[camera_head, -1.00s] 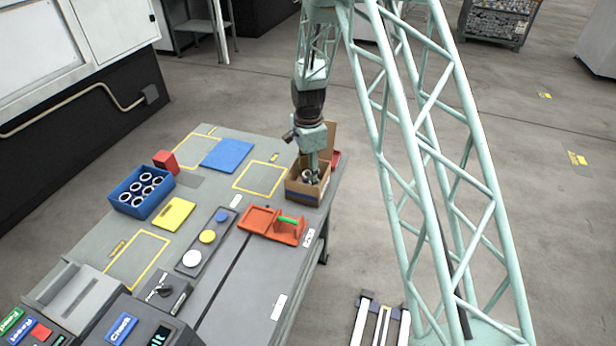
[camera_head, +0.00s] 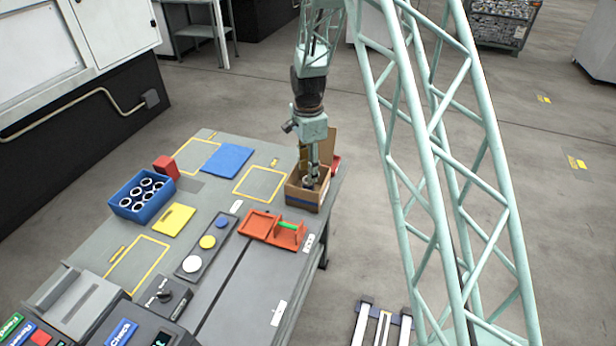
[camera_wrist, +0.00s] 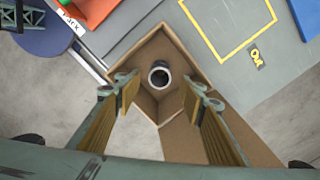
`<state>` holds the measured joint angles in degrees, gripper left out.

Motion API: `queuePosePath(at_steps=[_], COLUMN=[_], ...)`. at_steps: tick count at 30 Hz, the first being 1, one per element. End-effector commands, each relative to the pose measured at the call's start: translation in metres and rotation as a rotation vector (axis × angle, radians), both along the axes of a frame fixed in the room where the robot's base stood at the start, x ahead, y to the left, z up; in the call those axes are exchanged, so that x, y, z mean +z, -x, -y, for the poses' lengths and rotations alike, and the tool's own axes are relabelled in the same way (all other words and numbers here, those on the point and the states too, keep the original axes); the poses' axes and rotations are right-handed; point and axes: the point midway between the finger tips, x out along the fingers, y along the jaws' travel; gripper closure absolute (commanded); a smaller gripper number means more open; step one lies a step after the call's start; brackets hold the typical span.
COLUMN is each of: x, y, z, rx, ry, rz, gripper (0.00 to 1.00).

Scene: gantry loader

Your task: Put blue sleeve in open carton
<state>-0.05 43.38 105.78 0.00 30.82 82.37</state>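The open carton (camera_head: 306,197) is a brown box with raised flaps at the back right of the workbench. In the wrist view, the carton (camera_wrist: 205,62) lies below my gripper (camera_wrist: 158,92). A round, hollow sleeve (camera_wrist: 159,75) with a dark wall and pale rim sits inside on the carton floor; I cannot tell whether it is blue. My gripper (camera_head: 313,174) is over the carton opening, its two fingers spread apart with the sleeve seen in the gap, touching neither finger in the wrist view.
A blue bin (camera_head: 125,207) holds several dark, pale-rimmed rings. Near it are a red block (camera_head: 165,166), a blue plate (camera_head: 227,160) and a yellow plate (camera_head: 174,220). An orange tray (camera_head: 257,224) with a green bar stands close to the carton. Carton flaps rise beside my gripper.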

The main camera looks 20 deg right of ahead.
Motion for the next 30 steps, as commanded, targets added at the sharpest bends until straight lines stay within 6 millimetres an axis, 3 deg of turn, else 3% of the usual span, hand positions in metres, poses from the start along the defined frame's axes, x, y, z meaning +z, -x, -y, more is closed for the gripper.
queuePosePath(at_steps=[9, 15, 30], x=[0.042, 0.058, 0.064], y=[-0.001, 0.0, 0.0], z=[0.0, 0.0, 0.0], rx=[0.0, 0.0, 0.0], ry=[0.0, 0.0, 0.0], rz=[0.002, 0.001, 0.0], gripper=[0.63, 0.63, 0.63])
